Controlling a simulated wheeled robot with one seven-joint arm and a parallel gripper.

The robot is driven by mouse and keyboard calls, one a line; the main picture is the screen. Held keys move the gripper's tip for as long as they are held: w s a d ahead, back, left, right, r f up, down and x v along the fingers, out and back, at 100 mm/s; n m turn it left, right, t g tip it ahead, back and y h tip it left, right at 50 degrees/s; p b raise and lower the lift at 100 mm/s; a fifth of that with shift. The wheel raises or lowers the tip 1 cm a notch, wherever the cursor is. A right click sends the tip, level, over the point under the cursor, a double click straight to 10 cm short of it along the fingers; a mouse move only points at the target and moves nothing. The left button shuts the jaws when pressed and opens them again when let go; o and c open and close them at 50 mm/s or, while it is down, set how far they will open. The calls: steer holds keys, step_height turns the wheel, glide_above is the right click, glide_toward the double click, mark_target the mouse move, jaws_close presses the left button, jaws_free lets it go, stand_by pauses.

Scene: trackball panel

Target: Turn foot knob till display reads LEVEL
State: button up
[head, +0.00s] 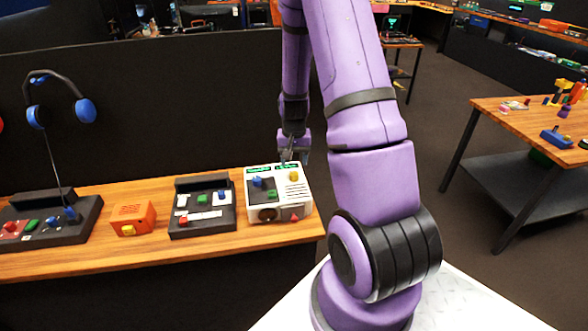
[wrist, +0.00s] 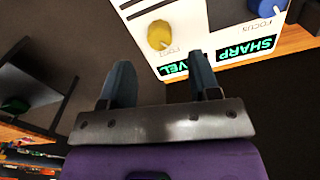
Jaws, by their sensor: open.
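The white panel box (head: 262,212) stands at the right end of the wooden bench, with two small green-lettered displays along its back edge. The yellow foot knob (head: 293,176) is on its top at the right. In the wrist view the foot knob (wrist: 160,35) is beside the printed word FOOT. My gripper (head: 291,155) is above the back edge of the box. In the wrist view my gripper (wrist: 160,80) is open and empty, its fingers apart from the knob.
A blue focus knob (wrist: 266,8) sits beside a display (wrist: 246,52) reading SHARP. A black panel (head: 202,212), an orange box (head: 132,217) and a headphone stand (head: 60,110) are to the left. A dark partition (head: 150,110) rises behind the bench.

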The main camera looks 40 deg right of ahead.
mark_target(294, 173)
steer(key=shift+r, duration=2.55)
steer(key=shift+r, duration=0.1)
steer(key=s+a+r+n+t, duration=0.1)
steer(key=s+a+r+n, duration=0.1)
steer(key=a+r, duration=0.65)
steer(key=s+a+r+n+t, duration=0.2)
steer(key=a+r, duration=0.3)
steer(key=r, duration=0.6)
steer(key=s+a+r+n+t, duration=0.1)
steer(key=s+a+r, duration=0.3)
steer(key=s, duration=0.4)
steer(key=s+a+r+n+t, duration=0.1)
steer(key=s+a+r+n, duration=0.3)
steer(key=s, duration=0.4)
steer(key=shift+a+r, duration=0.8)
steer(key=shift+r, duration=0.05)
steer(key=shift+w, duration=0.1)
